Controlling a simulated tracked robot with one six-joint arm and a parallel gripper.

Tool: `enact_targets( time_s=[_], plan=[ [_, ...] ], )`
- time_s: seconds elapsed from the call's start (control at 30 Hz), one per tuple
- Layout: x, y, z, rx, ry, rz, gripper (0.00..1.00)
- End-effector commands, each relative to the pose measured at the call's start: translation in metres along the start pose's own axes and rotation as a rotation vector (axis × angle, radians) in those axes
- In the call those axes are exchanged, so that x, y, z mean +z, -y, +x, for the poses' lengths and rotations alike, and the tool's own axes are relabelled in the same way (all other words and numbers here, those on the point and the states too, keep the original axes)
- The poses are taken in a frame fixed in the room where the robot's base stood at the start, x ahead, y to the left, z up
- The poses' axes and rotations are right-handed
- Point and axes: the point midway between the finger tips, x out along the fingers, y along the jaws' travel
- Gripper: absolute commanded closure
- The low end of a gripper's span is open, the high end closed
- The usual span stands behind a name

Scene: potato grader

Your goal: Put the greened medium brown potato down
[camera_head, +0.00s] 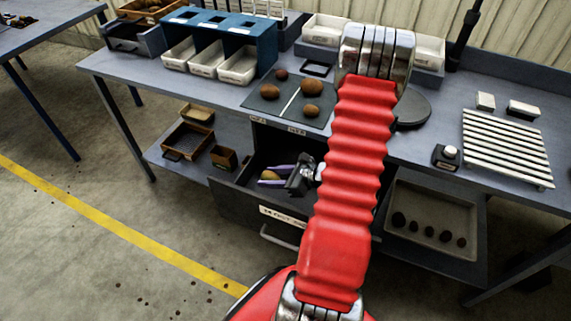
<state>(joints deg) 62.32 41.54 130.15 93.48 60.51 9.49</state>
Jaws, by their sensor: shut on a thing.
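My gripper (264,177) is at the open drawer under the table's front edge. Its pale purple fingers are shut on a brown potato (270,175), which shows between them. The potato is small in the picture, and I cannot make out any greening on it. The fingers and potato are over or inside the drawer (236,204); I cannot tell whether the potato touches the drawer's floor. My red arm hides the drawer's right side.
A dark mat (262,104) with several potatoes lies on the table (220,98). A blue rack (222,27) with white bins stands behind it. A slatted rack (506,148) is at the right. A lower tray (437,196) holds several dark potatoes. Small boxes sit on the lower left shelf.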

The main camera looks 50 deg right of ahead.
Motion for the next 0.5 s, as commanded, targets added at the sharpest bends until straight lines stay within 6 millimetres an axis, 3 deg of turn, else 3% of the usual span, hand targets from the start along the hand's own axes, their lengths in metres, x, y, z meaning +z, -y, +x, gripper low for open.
enact_targets(
  time_s=[0.27, 0.5],
  plan=[
    [0.037, -0.004, 0.020, 0.003, 0.001, -0.008, 0.86],
    [0.102, -0.023, 0.052, -0.001, 0.003, -0.006, 0.86]
  ],
)
